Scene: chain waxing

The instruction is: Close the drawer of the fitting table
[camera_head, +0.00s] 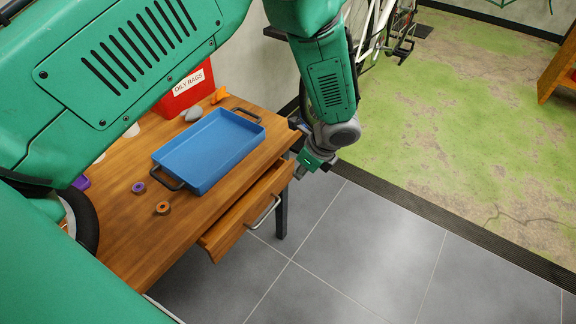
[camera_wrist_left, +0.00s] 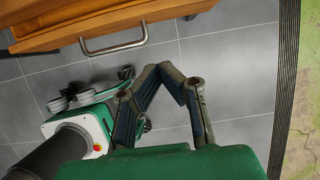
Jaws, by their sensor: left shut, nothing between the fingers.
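The wooden fitting table (camera_head: 125,235) stands at the left of the head view. Its drawer (camera_head: 226,233) sticks partly out of the right side, with a metal bar handle (camera_head: 265,213) on its front. The wrist view shows the drawer front (camera_wrist_left: 60,27) along the top and the handle (camera_wrist_left: 115,45) below it. My left gripper (camera_head: 300,174) is beyond the drawer's far end, close to the table's far right corner. Its fingers (camera_wrist_left: 161,72) meet at the tips with nothing between them, over the floor and apart from the handle. My right gripper is not in view.
A blue tray (camera_head: 210,150) with dark handles lies on the tabletop. A red oily-rags bin (camera_head: 188,92) stands behind. The tiled floor (camera_head: 350,255) right of the drawer is clear.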

